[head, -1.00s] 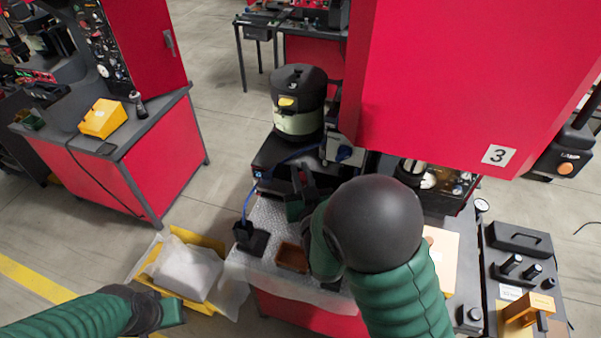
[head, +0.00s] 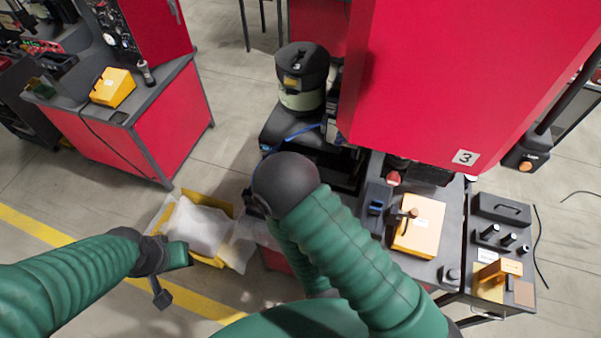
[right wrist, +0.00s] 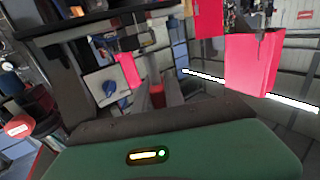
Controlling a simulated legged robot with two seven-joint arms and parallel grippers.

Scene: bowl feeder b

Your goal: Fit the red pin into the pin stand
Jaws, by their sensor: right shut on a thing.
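My right gripper (right wrist: 157,82) shows in the right wrist view, its fingers shut on a small red piece, the red pin (right wrist: 157,95), of which only a short part shows. In the head view my right arm covers this gripper and the front of the work table. I cannot make out the pin stand in either view now. My left gripper (head: 170,273) hangs near the yellow tray at the lower left, away from the work table. Its jaw opening is not clear.
A large red cabinet (head: 440,85) marked 3 overhangs the table. A yellow tray (head: 222,262) with a white bag (head: 196,230) lies at left. An orange-topped box (head: 418,224) is at right.

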